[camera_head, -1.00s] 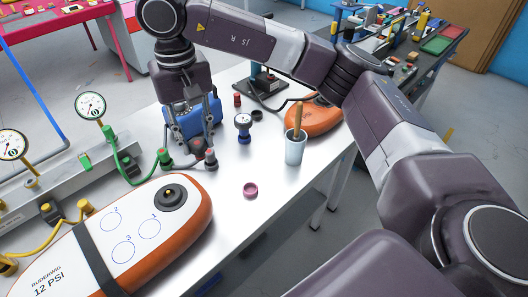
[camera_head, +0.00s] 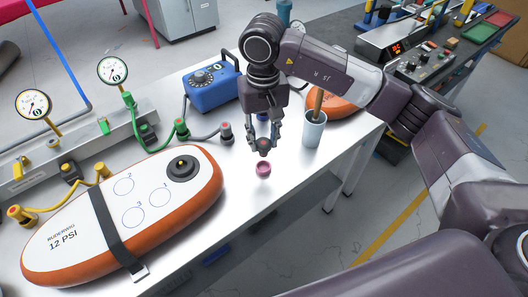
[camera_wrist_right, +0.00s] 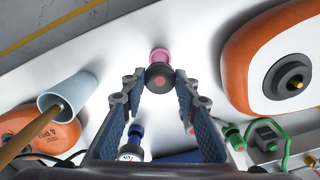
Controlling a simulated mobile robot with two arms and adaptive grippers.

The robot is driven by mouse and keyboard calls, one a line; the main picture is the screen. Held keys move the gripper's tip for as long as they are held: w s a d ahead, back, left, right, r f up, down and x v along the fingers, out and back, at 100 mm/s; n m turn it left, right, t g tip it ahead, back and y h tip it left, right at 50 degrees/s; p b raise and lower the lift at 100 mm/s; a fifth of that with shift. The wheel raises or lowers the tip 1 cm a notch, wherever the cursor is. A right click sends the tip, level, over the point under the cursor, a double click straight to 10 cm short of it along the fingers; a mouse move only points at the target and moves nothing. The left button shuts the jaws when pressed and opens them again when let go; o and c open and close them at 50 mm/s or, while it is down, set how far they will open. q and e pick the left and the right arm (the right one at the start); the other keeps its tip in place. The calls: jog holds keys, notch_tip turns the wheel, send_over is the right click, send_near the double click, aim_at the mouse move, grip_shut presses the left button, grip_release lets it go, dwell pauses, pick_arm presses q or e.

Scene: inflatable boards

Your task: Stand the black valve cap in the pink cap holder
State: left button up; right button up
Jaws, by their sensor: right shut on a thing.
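The black valve cap (camera_wrist_right: 160,78) has a reddish centre and sits between the fingertips of my right gripper (camera_head: 263,143). In the right wrist view the gripper (camera_wrist_right: 158,88) is shut on it, with one finger on each side. The pink cap holder (camera_head: 263,169) is a small round cup standing on the bench, just below and in front of the fingertips in the head view. In the right wrist view the pink holder (camera_wrist_right: 159,54) is partly hidden behind the cap. The cap appears held above the bench; its exact gap to the holder is unclear. My left gripper is out of view.
A light blue cup (camera_head: 313,130) with a wooden-handled tool stands right of the gripper. An orange and white inflatable board (camera_head: 75,267) lies at left. A blue box (camera_head: 212,90) and a hose fitting (camera_head: 226,134) are behind. The bench in front of the holder is clear.

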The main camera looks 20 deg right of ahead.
notch_tip(320, 180, down, 3)
jog(key=shift+r, duration=0.2)
notch_tip(320, 180, down, 4)
jog(key=shift+p, duration=0.55)
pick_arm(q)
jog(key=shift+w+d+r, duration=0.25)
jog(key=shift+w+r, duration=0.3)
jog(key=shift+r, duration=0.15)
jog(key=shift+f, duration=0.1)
pick_arm(e)
jog(key=shift+f, duration=0.2)
jog(key=o, duration=1.1)
jog(key=shift+c, duration=0.2)
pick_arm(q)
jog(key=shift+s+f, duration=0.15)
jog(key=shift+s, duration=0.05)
pick_arm(e)
jog(key=shift+r, duration=0.1)
